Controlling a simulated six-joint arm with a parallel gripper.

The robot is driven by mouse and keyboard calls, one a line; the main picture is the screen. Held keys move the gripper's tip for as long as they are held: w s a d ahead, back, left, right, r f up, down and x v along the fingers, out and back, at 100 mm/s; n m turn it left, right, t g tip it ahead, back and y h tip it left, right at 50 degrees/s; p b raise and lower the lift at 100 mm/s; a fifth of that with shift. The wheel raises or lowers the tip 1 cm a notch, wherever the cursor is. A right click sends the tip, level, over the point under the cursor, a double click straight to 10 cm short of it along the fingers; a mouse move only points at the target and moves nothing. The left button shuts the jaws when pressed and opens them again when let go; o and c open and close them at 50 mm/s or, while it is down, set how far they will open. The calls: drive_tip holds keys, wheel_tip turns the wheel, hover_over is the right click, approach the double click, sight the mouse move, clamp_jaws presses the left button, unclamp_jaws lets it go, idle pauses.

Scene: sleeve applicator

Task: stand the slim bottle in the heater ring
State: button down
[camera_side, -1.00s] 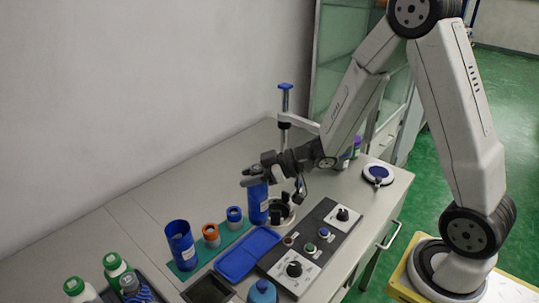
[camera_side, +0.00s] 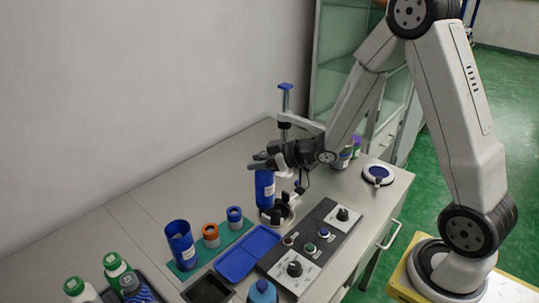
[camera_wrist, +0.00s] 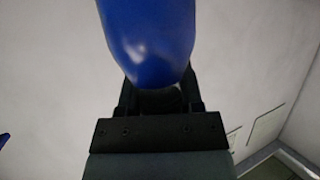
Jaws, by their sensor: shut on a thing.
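The slim blue bottle (camera_side: 264,189) with a white label is held upright in my gripper (camera_side: 262,164) in the side view. My gripper is shut on its upper part. The bottle's lower end appears just left of the heater ring (camera_side: 281,212), overlapping its dark edge; I cannot tell how high above it. The ring is a dark, round holder on a light base, near the stand with the blue top. In the wrist view, the blue bottle (camera_wrist: 150,40) fills the top middle between my fingers, and the ring is not in view.
A wide blue cup (camera_side: 181,244), an orange ring (camera_side: 211,235) and a blue ring (camera_side: 234,218) stand on a green mat. A blue tray (camera_side: 247,253) and a control panel (camera_side: 325,240) lie in front. The stand (camera_side: 285,107) rises close behind my gripper.

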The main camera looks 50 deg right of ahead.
drive_tip(key=w+d+m+t+h, duration=0.1)
drive_tip(key=d+m+h, duration=0.2)
drive_tip(key=d, duration=0.4)
drive_tip(key=shift+w+d+f+h, duration=0.15)
drive_tip(key=shift+w+h, duration=0.25)
